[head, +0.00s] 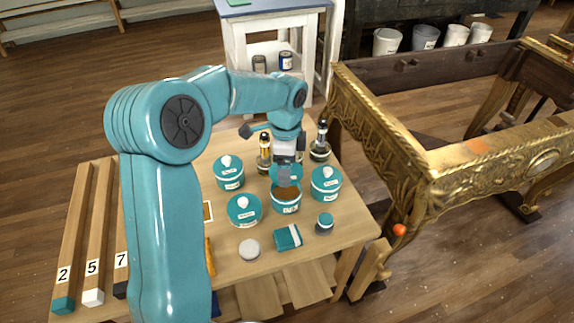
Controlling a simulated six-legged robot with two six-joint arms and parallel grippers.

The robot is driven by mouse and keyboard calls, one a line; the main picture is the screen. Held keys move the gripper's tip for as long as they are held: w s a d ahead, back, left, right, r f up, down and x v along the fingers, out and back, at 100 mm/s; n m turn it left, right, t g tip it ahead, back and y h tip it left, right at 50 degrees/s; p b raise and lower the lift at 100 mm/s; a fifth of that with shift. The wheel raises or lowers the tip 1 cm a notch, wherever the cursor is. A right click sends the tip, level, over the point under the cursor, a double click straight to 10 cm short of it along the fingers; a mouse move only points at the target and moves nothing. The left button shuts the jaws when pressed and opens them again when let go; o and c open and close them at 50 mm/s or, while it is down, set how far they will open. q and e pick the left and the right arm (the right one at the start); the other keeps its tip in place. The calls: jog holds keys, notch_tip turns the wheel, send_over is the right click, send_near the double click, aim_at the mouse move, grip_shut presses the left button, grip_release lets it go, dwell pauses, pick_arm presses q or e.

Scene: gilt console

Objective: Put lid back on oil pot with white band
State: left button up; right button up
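The open teal pot (286,208) stands on the wooden table among lidded teal pots, with a pale marking on its side and brown contents showing. My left gripper (287,181) points down just above it. A teal disc that looks like the lid (296,171) is at the fingers, over the rear of the pot's mouth. The fingers appear shut on it; its knob is hidden. A narrow gap shows the brown contents below. My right gripper is not in view.
Lidded teal pots stand left (229,175), front left (244,211) and right (326,184). Dark bottles (320,146) stand behind. In front are a pale round disc (249,249), a teal folded cloth (288,237) and a small jar (324,224). A gilt console frame (390,130) borders the right.

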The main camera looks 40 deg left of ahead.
pick_arm(q)
jog(key=shift+d+f+b, duration=0.1)
jog(key=shift+f+b, duration=0.5)
jog(key=shift+f, duration=0.05)
notch_tip(320, 180, down, 3)
jog(key=b, duration=0.2)
jog(key=shift+b, duration=0.3)
jog(key=shift+f+b, duration=0.5)
jog(key=shift+f, duration=0.4)
jog(key=shift+r+p, duration=0.1)
jog(key=shift+p, duration=0.3)
jog(key=shift+f, duration=0.2)
dwell(0.7)
jog(key=o, duration=0.8)
